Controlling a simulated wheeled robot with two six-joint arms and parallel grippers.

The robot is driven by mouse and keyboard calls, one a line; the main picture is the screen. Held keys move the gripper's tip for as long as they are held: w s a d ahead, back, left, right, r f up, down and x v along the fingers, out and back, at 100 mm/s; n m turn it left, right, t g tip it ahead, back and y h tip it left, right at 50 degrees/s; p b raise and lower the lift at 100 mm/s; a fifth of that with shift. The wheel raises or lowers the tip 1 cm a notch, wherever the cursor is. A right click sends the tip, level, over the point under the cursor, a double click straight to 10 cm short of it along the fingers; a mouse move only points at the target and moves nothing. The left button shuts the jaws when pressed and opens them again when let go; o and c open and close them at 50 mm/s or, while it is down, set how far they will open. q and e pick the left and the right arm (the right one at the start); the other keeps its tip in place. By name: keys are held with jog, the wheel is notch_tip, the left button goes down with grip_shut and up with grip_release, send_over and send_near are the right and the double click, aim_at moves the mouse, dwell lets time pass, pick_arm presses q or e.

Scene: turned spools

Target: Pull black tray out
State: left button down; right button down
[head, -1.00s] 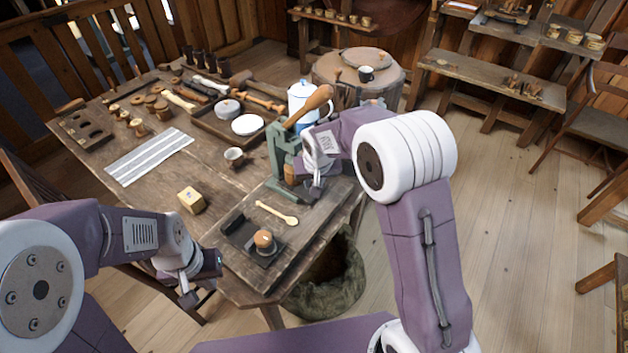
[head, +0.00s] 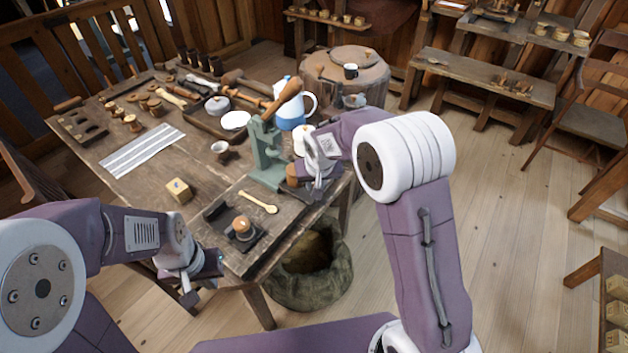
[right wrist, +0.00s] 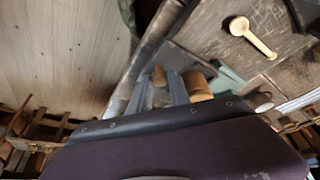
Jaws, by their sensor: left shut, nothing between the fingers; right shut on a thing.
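The black tray (head: 256,240) lies on a wooden board near the table's front corner. A small round wooden piece (head: 242,224) on a dark base stands on it. My left gripper (head: 203,283) is shut and empty, off the table's front edge, apart from the tray. My right gripper (head: 308,186) is shut at the table's right edge beside the green press (head: 264,150). In the right wrist view a small brown wooden piece (right wrist: 158,74) shows between its fingers; what it belongs to is unclear. A wooden cylinder (right wrist: 197,84) shows beside the fingers.
A wooden spoon (head: 258,202) lies on the board behind the tray. A yellowish block (head: 178,190) and a striped cloth (head: 142,150) lie to the left. A blue-white jug (head: 290,112) stands behind the press. A sack (head: 312,270) stands on the floor below the table's right edge.

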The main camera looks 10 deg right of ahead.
jog(key=shift+s+d+r, duration=0.15)
jog(key=shift+s+d, duration=0.1)
jog(key=shift+w+a, duration=0.45)
jog(key=shift+a, duration=0.05)
jog(key=c, duration=1.4)
grip_release()
jog(key=shift+w+a+f, duration=0.1)
jog(key=shift+a+f, duration=0.05)
jog(key=shift+f, duration=0.05)
jog(key=shift+o, duration=0.8)
jog(key=shift+s+d+r, duration=0.1)
jog(key=shift+s+d, duration=0.15)
jog(key=shift+d, duration=0.1)
pick_arm(q)
jog(key=shift+a, duration=0.1)
pick_arm(e)
jog(key=shift+a, duration=0.1)
pick_arm(q)
jog(key=shift+w+r+p, duration=0.1)
jog(key=shift+r+p, duration=0.4)
jog(key=shift+p, duration=0.1)
pick_arm(e)
jog(key=v, duration=0.9)
